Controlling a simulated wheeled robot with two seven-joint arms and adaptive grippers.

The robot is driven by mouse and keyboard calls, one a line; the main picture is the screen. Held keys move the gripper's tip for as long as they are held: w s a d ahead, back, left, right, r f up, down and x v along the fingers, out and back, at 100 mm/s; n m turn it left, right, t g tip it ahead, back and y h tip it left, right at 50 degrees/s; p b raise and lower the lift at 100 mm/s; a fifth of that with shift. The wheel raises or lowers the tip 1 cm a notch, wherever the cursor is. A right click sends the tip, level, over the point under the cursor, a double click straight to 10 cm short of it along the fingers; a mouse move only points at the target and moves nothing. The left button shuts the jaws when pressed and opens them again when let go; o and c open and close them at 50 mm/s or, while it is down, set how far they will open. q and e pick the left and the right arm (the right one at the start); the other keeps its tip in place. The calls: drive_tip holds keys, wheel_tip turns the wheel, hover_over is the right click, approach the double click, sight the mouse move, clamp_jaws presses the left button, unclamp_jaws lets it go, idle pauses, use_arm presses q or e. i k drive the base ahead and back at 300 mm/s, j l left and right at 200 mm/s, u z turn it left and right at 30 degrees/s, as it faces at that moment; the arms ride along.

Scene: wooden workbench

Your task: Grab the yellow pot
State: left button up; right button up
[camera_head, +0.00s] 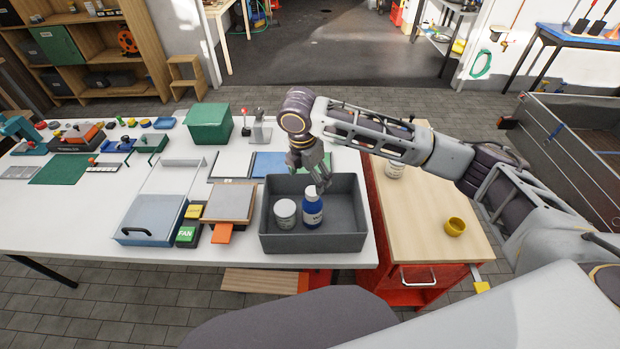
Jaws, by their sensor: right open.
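The yellow pot (455,227) is a small round cup. It stands on the light wooden top of the red cabinet, near its right edge. My right gripper (322,186) points down over the grey bin on the white table, left of the pot and well apart from it. Its fingers look spread, and I see nothing held between them. My right arm reaches across above the wooden top, behind the pot. My left gripper is not in view.
The grey bin (314,243) holds a white jar (285,213) and a blue bottle (312,209). A white container (394,170) stands at the back of the wooden top (415,222), partly hidden by my arm. The wooden top around the pot is clear. A green box (209,124) stands further left.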

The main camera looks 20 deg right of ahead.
sight(455, 226)
drive_tip(key=z, duration=1.95)
